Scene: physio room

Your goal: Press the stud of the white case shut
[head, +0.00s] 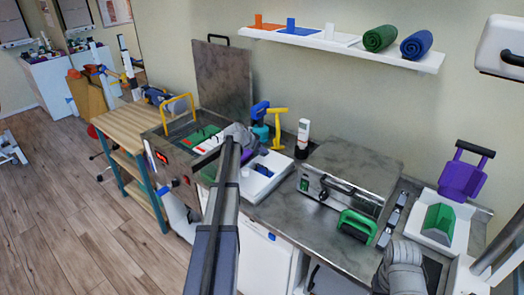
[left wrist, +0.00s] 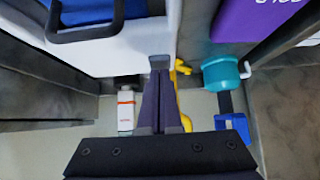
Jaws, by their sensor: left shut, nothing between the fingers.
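A low white case-like body (head: 258,188) with a blue part stands on the counter just right of my left gripper (head: 240,137) in the head view. In the left wrist view, a white body (left wrist: 115,62) with a blue panel and dark handle fills the upper left. I take these to be the white case, but cannot make out its stud. My left gripper (left wrist: 160,66) is shut and empty, its fingertips overlapping the white body's edge in the picture. I cannot tell whether they touch it. My arm hides part of the case in the head view.
A metal bath (head: 178,157) with a yellow handle stands left, a steel box (head: 340,190) right. A wall shelf (head: 345,49) hangs above. Floor is clear at left.

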